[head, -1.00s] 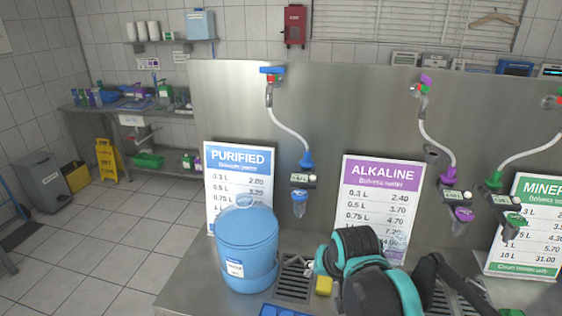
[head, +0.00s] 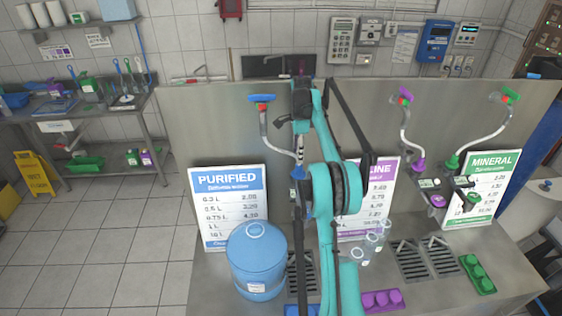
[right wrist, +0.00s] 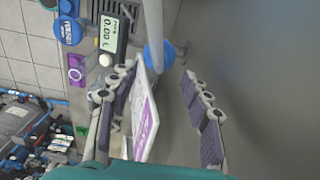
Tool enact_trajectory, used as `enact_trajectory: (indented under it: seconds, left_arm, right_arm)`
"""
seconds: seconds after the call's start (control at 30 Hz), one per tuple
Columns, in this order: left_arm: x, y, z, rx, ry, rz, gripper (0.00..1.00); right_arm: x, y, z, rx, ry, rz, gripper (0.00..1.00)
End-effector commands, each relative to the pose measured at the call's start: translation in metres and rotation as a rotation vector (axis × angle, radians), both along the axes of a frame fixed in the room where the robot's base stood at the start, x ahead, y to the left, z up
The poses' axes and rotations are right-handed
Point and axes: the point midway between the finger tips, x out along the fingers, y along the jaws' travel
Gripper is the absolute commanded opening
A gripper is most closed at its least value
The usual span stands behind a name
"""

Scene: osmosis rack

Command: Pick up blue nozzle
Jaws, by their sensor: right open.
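The blue nozzle (head: 298,172) hangs at the end of the white hose on the purified station, partly hidden by my right arm. In the right wrist view the blue nozzle (right wrist: 158,54) shows beyond the fingertips, below the hose, roughly between the two fingers. My right gripper (head: 293,122) is up in front of the steel panel, above the nozzle in the head view. My left gripper is out of view.
A blue water jug (head: 257,262) stands at the counter's left. The PURIFIED sign (head: 228,205) leans behind it. The MINERAL sign (head: 485,185) stands at the right. A small meter (right wrist: 110,35) is beside the nozzle. Clear cups (head: 375,240) and a purple tray (head: 383,300) lie near my arm.

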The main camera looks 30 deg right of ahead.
Motion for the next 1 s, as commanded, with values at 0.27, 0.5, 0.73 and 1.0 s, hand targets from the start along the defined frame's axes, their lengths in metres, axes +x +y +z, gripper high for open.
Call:
enact_trajectory:
  seconds: [0.27,0.5,0.73,1.0]
  left_arm:
    - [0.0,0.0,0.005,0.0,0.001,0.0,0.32]
    - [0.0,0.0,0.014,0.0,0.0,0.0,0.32]
    - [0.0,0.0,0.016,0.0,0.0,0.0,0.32]
    - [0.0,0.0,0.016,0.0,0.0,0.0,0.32]
  right_arm:
    - [0.0,-0.008,-0.024,0.005,0.01,-0.038,0.48]
    - [-0.001,-0.008,-0.056,0.005,0.009,-0.036,0.48]
    - [-0.001,-0.008,-0.08,0.005,0.009,-0.035,0.48]
    - [-0.001,-0.008,-0.081,0.005,0.009,-0.034,0.33]
